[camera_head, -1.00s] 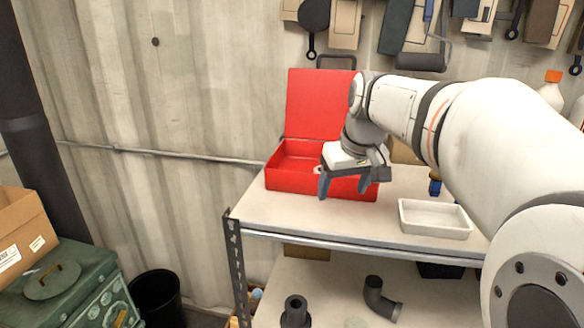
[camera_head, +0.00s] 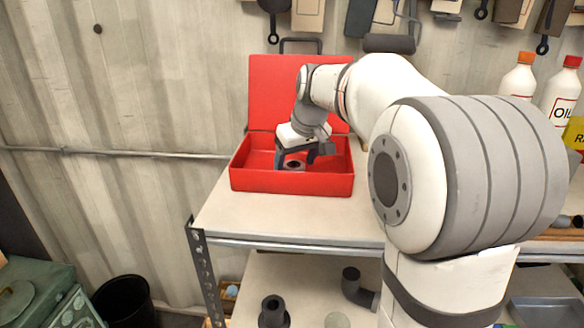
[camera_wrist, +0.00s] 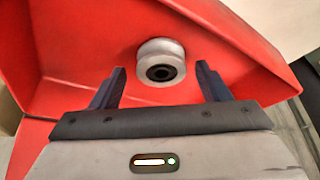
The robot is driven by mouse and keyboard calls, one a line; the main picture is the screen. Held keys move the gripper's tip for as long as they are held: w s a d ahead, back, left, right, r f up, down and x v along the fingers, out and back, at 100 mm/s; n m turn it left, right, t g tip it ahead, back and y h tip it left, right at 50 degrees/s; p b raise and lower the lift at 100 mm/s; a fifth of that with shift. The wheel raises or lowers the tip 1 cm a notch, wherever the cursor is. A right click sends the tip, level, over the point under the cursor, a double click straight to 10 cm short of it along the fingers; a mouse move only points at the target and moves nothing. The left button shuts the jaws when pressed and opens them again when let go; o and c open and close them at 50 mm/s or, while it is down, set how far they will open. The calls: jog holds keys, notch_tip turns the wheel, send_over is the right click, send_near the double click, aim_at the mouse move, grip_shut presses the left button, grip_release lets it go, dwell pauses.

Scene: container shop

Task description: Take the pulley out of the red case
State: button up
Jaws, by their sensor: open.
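The red case (camera_head: 290,181) stands open on the shelf top, its lid raised against the wall. The pulley (camera_wrist: 160,63), a grey grooved wheel with a dark hub, lies inside the case in the wrist view. It also shows in the head view (camera_head: 295,165), partly hidden by my gripper. My gripper (camera_wrist: 160,80) is open and empty. In the wrist view its two dark fingertips lie to the left and right of the pulley and a little nearer the camera. In the head view my gripper (camera_head: 296,160) reaches down into the case. Contact with the pulley cannot be told.
The case walls stand close around my gripper. The shelf top (camera_head: 245,218) is clear in front of the case. Bottles (camera_head: 520,75) stand at the right. Tools hang on the wall above. Pipe parts (camera_head: 273,312) stand on the lower shelf.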

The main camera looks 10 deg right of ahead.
jog(key=shift+w+f, duration=0.15)
jog(key=shift+f, duration=0.2)
jog(key=shift+c, duration=0.4)
jog(key=c, duration=0.9)
jog(key=shift+r, duration=0.15)
jog(key=shift+c, duration=0.2)
